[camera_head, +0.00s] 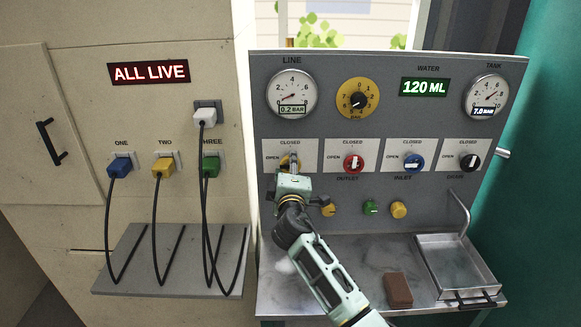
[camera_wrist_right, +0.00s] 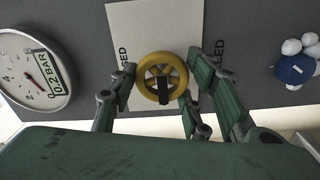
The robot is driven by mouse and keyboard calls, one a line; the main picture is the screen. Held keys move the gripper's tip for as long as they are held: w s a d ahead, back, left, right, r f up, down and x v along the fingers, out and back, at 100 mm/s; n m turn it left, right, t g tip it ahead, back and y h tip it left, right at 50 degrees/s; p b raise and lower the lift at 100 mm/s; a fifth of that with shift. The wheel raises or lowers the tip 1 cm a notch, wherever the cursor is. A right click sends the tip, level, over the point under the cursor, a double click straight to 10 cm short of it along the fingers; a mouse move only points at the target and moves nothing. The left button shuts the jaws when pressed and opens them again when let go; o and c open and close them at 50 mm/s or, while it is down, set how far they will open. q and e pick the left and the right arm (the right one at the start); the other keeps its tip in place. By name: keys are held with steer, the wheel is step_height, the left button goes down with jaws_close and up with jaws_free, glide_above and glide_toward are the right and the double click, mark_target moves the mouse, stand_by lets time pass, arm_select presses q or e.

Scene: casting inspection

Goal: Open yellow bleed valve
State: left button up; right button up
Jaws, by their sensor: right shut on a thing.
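The yellow bleed valve is a small spoked handwheel (camera_wrist_right: 180,68) in the right wrist view, with a black bar across its hub. The wheel's exact turn is hard to tell. My left gripper is not in view.
Red (camera_head: 353,163), blue (camera_head: 414,162) and black (camera_head: 470,161) valves sit to the right. The line gauge (camera_head: 292,93) above reads 0.2 bar. A brown block (camera_head: 397,290) and metal tray (camera_head: 457,241) rest on the bench. Cabled plugs hang at left.

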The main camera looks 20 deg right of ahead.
steer(key=shift+r, duration=0.3)
steer(key=o, duration=1.1)
steer(key=shift+c, duration=0.2)
steer(key=shift+o, duration=0.2)
steer(key=shift+f, duration=0.15)
steer(key=v, duration=1.2)
